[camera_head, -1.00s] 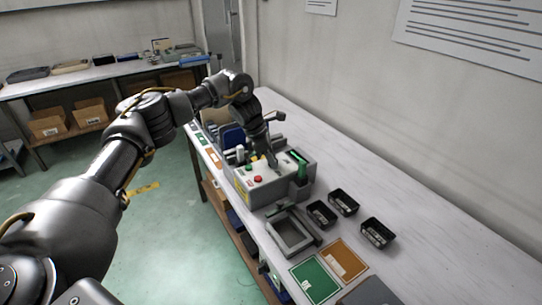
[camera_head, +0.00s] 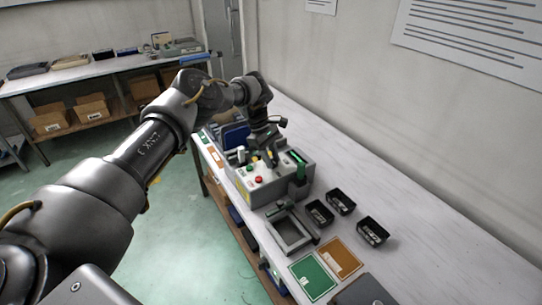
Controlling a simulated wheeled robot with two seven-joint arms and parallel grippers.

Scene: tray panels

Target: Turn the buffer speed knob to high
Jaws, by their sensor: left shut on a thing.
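The buffer machine (camera_head: 276,192) is a light grey box on the long bench, with a sloped panel on its front. A red button (camera_head: 258,179) and a green button (camera_head: 250,169) show on that panel. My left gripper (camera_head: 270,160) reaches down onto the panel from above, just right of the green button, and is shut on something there. That looks like the speed knob, but the fingers hide it, so its setting cannot be read. My right gripper is not in view.
A dark-and-green upright part (camera_head: 299,172) stands at the machine's right. A grey frame (camera_head: 290,233), black bins (camera_head: 372,231) and green (camera_head: 312,276) and orange (camera_head: 340,257) cards lie nearer. The bench's right side (camera_head: 440,262) is clear.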

